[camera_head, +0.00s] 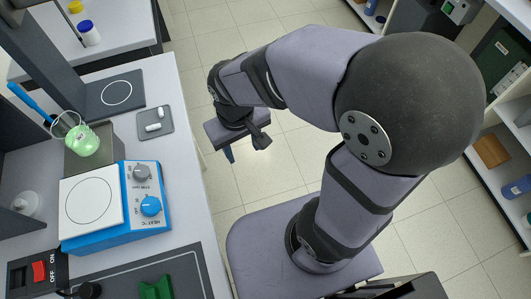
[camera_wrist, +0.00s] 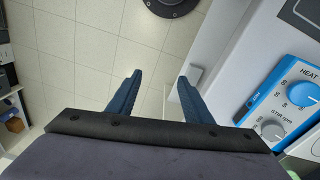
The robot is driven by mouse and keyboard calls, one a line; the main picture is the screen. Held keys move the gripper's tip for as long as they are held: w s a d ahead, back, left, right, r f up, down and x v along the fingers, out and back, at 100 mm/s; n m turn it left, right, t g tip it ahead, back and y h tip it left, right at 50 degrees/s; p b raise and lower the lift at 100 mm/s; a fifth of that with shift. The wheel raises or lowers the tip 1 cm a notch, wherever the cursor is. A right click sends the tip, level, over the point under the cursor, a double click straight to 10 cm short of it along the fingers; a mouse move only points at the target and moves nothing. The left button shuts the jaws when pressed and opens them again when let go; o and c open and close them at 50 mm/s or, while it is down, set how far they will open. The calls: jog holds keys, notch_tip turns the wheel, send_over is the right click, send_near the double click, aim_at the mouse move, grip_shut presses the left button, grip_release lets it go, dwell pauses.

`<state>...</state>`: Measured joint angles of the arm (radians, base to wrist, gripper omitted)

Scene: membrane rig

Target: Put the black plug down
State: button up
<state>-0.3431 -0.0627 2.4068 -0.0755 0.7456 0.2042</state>
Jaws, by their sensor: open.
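My gripper (camera_head: 229,154) hangs over the tiled floor, just off the right edge of the bench, to the right of the hotplate. In the wrist view its two blue fingers (camera_wrist: 158,82) stand apart with only floor between them, so it is open and empty. A small round black piece (camera_head: 89,290) sits at the bottom edge of the head view, by the red switch and the dark mat. It may be the black plug, but it is partly cut off and I cannot tell. No black plug shows in the wrist view.
A blue hotplate stirrer (camera_head: 120,225) stands on the bench (camera_head: 187,150); it also shows in the wrist view (camera_wrist: 262,100). Behind it are a green-filled glass vessel (camera_head: 84,142) and a grey tray (camera_head: 165,131) with white pieces. A green holder (camera_head: 155,288) is on the dark mat (camera_head: 185,262).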

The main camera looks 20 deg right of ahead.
jog(key=s+d+f+m, duration=0.2)
jog(key=s+d, duration=0.2)
jog(key=d, duration=0.4)
jog(key=shift+g, duration=0.4)
dwell(0.7)
